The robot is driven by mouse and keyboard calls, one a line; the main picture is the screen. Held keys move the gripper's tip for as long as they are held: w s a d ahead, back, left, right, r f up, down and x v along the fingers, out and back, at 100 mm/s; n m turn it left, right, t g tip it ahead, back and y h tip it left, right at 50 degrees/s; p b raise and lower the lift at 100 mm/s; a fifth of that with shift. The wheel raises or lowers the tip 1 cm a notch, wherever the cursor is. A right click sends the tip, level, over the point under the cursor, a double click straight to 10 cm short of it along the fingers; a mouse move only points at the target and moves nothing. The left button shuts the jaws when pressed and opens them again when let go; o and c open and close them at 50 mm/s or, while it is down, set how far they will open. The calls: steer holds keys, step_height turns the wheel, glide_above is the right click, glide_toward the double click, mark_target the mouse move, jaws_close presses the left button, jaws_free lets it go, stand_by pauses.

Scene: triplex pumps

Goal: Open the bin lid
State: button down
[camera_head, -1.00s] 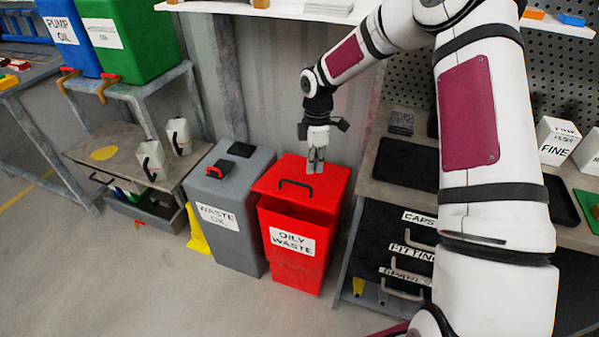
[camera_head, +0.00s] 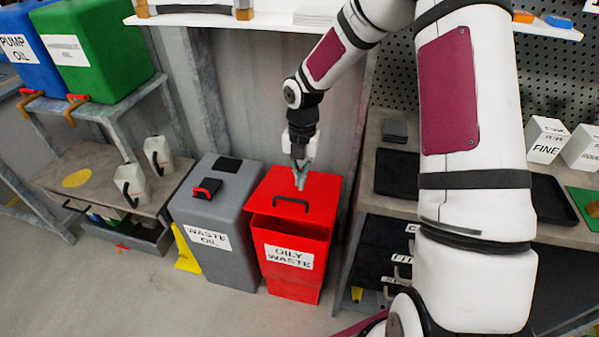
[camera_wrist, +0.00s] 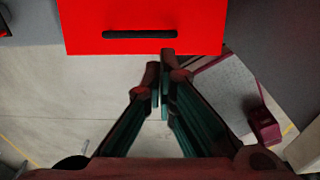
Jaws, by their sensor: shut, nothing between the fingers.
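The red oily waste bin (camera_head: 290,270) stands on the floor in the head view. Its red lid (camera_head: 322,190) has a black bar handle (camera_head: 292,203). In the wrist view, the shut fingers (camera_wrist: 161,65) lie close to a red surface bearing the handle (camera_wrist: 140,34).
A grey waste oil bin (camera_head: 212,225) stands close on the left, with a yellow object (camera_head: 186,250) beside it. A workbench with black drawers (camera_head: 378,255) stands on the right. A shelf (camera_head: 225,19) runs above. The floor (camera_head: 110,285) in front is open.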

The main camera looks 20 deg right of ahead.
glide_above(300, 212)
step_height(300, 212, down, 6)
steer(key=shift+w+b, duration=0.1)
steer(key=shift+b, duration=0.25)
steer(key=shift+w+d+r, duration=0.15)
steer(key=shift+w+r, duration=0.05)
steer(key=shift+r, duration=0.2)
stand_by(1.1)
